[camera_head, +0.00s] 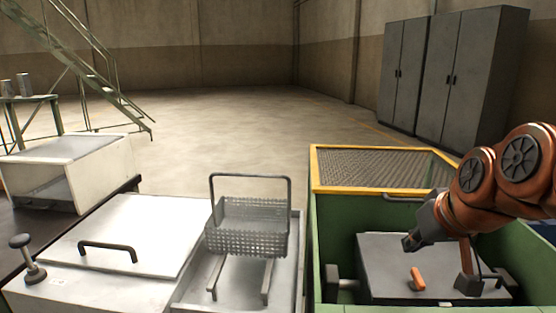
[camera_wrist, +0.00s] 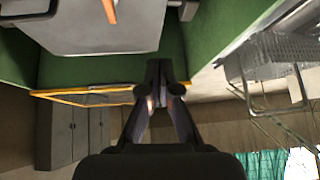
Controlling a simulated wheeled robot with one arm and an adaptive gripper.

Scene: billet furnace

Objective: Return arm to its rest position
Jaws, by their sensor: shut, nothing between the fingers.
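My orange arm enters from the right in the head view. My gripper (camera_head: 409,243) hangs over the green-walled bay (camera_head: 318,230), tilted down and to the left. In the wrist view the dark fingers (camera_wrist: 160,92) meet at the tips, shut with nothing between them. The wrist view is upside down and shows the box (camera_wrist: 95,35) at the top.
Left of the bay, a wire basket (camera_head: 247,228) with a raised handle stands over a metal counter beside a lid with a black handle (camera_head: 107,248). A yellow-framed mesh panel (camera_head: 335,172) borders the bay's back. Grey cabinets (camera_head: 455,75) stand behind. The middle floor is clear.

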